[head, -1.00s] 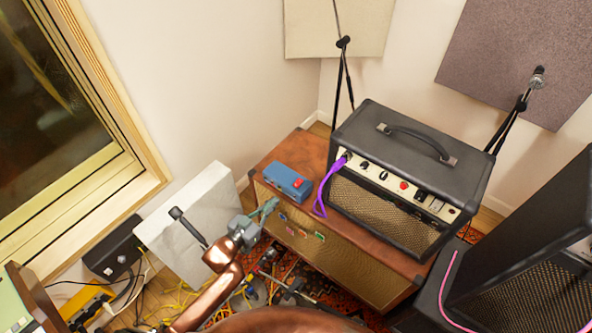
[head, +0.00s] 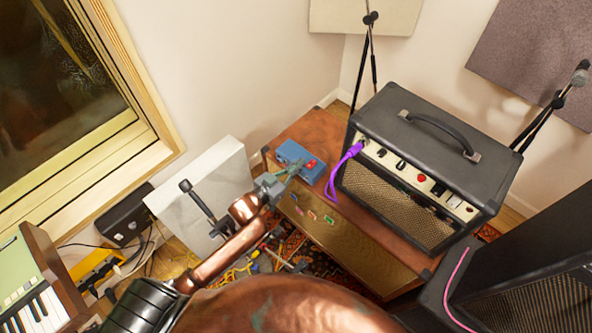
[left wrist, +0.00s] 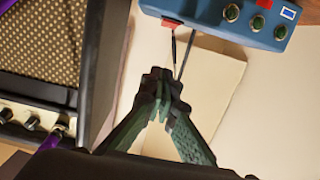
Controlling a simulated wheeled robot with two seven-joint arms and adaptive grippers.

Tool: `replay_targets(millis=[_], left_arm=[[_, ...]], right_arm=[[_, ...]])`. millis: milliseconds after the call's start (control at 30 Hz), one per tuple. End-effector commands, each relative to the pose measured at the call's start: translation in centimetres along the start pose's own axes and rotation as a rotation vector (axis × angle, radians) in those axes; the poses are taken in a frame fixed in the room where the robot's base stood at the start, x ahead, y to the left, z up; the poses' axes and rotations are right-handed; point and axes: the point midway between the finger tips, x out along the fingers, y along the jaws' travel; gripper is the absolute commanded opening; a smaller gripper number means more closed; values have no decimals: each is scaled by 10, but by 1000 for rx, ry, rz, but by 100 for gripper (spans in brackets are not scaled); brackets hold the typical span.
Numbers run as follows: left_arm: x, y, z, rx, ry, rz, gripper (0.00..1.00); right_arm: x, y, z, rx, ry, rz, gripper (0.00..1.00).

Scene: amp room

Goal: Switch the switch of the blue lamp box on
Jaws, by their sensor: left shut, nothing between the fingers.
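The blue lamp box (head: 287,150) sits on top of the brown wooden cabinet (head: 310,128), left of the black amplifier. It has a red switch (head: 312,163) at its right end. The left wrist view shows the box (left wrist: 205,10) at the top edge, partly cut off, with the red switch (left wrist: 172,22) and several round green parts. My left gripper (head: 294,168) is shut and empty. Its tips overlap the box's near side in the head view; I cannot tell whether they touch. In the left wrist view the closed fingertips (left wrist: 160,78) lie below the switch. My right gripper is out of view.
The black amplifier (head: 440,115) with purple cable (head: 343,170) stands right of the box. A white panel (head: 205,185) leans left of the cabinet. Microphone stands rise behind. A dark speaker cabinet (head: 540,270) is at lower right. Cables litter the floor.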

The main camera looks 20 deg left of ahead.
Motion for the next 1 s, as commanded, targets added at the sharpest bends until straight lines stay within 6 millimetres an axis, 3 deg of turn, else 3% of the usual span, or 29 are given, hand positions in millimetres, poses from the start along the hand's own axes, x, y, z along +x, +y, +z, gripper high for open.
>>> replay_targets(millis=[100,267,400,567,1000], left_arm=[[28,1,1,0,2,2,0],[57,2,4,-1,-1,2,0],[59,1,28,-2,-4,1,0],[62,2,38,0,-1,3,0],[62,1,38,0,-2,1,0]], right_arm=[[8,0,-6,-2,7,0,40],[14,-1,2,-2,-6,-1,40],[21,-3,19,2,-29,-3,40],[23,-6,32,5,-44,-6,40],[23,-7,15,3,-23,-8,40]])
